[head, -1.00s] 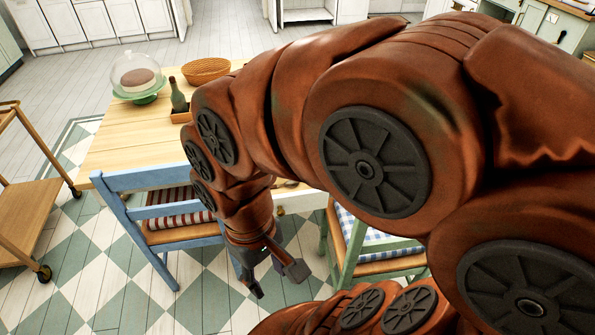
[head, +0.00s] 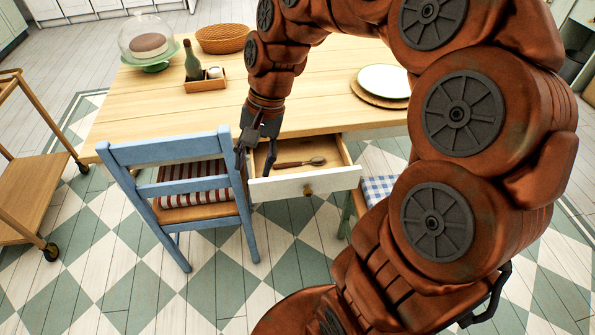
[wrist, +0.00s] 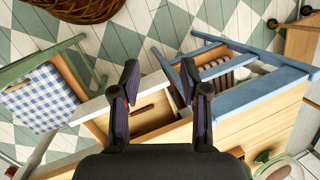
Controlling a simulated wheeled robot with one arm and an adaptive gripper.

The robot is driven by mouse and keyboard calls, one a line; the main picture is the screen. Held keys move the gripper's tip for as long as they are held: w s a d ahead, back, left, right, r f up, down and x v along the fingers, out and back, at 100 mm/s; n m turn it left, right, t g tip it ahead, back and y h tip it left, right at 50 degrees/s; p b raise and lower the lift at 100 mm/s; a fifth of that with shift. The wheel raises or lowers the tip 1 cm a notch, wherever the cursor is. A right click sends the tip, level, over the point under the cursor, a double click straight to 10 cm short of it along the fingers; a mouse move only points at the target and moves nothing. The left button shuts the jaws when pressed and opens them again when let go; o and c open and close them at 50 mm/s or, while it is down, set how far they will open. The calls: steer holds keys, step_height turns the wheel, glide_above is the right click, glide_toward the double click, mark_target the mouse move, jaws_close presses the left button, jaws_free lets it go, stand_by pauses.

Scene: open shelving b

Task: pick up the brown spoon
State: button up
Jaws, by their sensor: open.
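The brown spoon (head: 296,163) lies in an open drawer (head: 335,179) of the wooden table, its bowl toward the right. In the wrist view a short brown strip, probably its handle (wrist: 144,110), shows inside the drawer; the rest is hidden. My gripper (head: 256,159) is open and empty, pointing down at the left end of the drawer, left of the spoon and apart from it. In the wrist view its two fingers (wrist: 159,80) are spread, with the drawer between and below them.
A blue chair (head: 170,154) stands close to the left of the drawer. A chair with a checked cushion (head: 378,188) is to the right. The table (head: 140,112) bears a plate (head: 384,80), a bottle in a tray (head: 192,62), a basket (head: 222,39) and a cake dome (head: 147,40).

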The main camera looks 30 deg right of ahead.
steer(key=w+d+f+m+t+y+b, duration=0.1)
steer(key=w+d+f+m+b, duration=0.2)
steer(key=w+d+f+m, duration=0.4)
steer(key=m+t+b, duration=0.3)
steer(key=m+b, duration=0.4)
steer(key=m, duration=0.3)
glide_toward(301, 162)
steer(key=shift+d+f, duration=0.1)
steer(key=shift+f, duration=0.35)
steer(key=shift+w+f, duration=0.1)
steer(key=shift+f, duration=0.15)
steer(key=shift+a+r+x, duration=0.1)
steer(key=shift+a+x, duration=0.1)
steer(key=shift+x, duration=1.6)
steer(key=shift+a+r+x, duration=0.1)
steer(key=shift+a+x, duration=0.1)
steer(key=shift+x, duration=1.6)
jaws_close()
